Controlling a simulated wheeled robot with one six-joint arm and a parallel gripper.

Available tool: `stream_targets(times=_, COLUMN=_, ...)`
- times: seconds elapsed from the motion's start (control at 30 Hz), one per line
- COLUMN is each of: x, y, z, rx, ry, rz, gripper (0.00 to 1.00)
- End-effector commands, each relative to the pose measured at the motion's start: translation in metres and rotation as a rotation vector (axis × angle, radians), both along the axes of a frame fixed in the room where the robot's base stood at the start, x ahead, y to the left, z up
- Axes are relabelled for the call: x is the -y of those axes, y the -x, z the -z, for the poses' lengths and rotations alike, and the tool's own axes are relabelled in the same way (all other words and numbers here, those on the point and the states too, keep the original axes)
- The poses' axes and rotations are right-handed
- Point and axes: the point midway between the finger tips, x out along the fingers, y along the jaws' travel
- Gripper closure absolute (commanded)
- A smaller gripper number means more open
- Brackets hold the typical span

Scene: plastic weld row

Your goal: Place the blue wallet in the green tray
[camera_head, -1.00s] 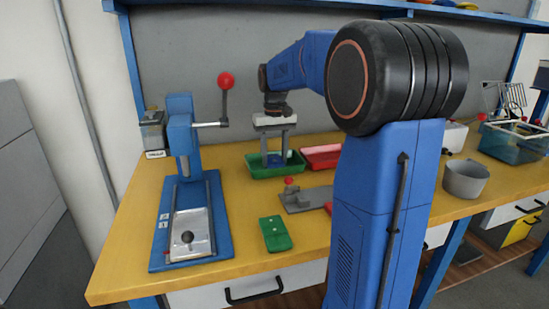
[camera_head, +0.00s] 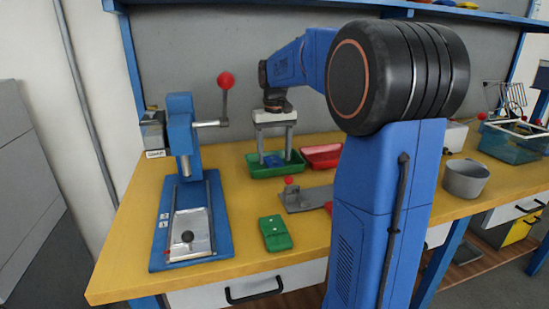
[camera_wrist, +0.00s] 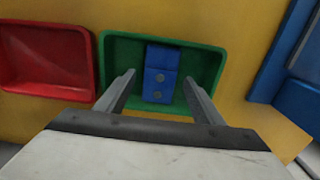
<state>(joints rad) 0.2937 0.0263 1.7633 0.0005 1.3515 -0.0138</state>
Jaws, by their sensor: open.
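The blue wallet (camera_wrist: 161,72) lies in the green tray (camera_wrist: 211,62), against its floor as far as I can see, with one end near the tray's upper wall in the wrist view. In the head view the wallet (camera_head: 273,161) and the tray (camera_head: 262,173) are at the back of the bench. My gripper (camera_wrist: 159,77) is open above the tray, with one finger on each side of the wallet and gaps between. It also shows in the head view (camera_head: 275,160). Nothing is held in it.
A red tray (camera_wrist: 45,58) sits beside the green tray. A blue press (camera_head: 184,140) with a red-knobbed lever stands at the left. A green case (camera_head: 275,233) and a grey fixture (camera_head: 306,198) lie nearer the front. A grey bowl (camera_head: 465,180) is at the right.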

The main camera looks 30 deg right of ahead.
Motion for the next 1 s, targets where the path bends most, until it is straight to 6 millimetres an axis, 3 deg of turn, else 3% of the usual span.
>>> stream_targets(times=0.3, x=0.0, y=0.0, z=-0.061, rx=0.003, ry=0.001, rz=0.0, gripper=0.38)
stream_targets(times=0.5, x=0.0, y=0.0, z=-0.092, rx=0.002, ry=0.001, rz=0.0, gripper=0.38)
stream_targets(times=0.7, x=0.0, y=0.0, z=-0.106, rx=0.0, ry=0.0, rz=0.0, gripper=0.38)
stream_targets(times=1.0, x=0.0, y=0.0, z=-0.107, rx=0.0, ry=0.0, rz=0.0, gripper=0.38)
